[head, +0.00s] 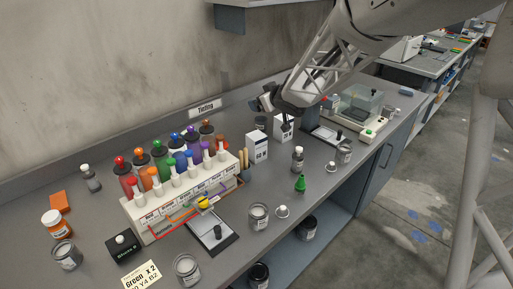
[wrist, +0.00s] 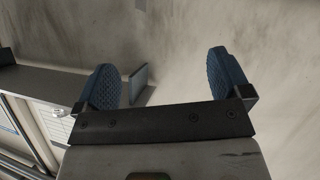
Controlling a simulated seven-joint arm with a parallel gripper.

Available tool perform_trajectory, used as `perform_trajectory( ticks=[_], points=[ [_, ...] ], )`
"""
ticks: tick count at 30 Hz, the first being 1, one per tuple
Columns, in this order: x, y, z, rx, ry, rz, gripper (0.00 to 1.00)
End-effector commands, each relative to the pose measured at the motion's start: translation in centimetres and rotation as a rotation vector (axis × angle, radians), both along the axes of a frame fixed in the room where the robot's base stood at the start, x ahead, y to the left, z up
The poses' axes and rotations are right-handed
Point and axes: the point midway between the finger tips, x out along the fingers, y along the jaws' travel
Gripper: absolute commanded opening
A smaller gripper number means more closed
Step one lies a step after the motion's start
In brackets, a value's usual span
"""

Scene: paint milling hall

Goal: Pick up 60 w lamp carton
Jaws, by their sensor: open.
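Two white cartons with dark printing stand upright on the grey bench in the head view. The nearer carton (head: 257,148) is right of the bottle rack, and the farther carton (head: 283,128) is behind it to the right. Their print is too small to tell which is the 60 W lamp carton. My gripper (head: 263,101) is above and behind the cartons, near the wall, apart from both. In the wrist view my gripper (wrist: 162,68) has its blue pads wide apart with nothing between them. It faces the wall, and no carton is clear there.
A white rack (head: 180,205) of coloured bottles stands left of the cartons. A small bottle (head: 297,158), a green bottle (head: 300,183) and a tin (head: 258,216) stand nearer the front edge. A scale (head: 356,112) is to the right. The wall is close behind my gripper.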

Motion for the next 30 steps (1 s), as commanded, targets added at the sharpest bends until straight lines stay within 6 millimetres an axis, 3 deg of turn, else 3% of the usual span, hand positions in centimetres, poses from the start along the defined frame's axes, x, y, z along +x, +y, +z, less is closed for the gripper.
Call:
perform_trajectory(
  ticks=[20,30],
  points=[
    [-3.2,-1.6,-0.3,0.234,0.092,0.031,0.96],
    [-3.2,-1.5,-4.8,0.234,0.094,0.031,0.96]
  ],
)
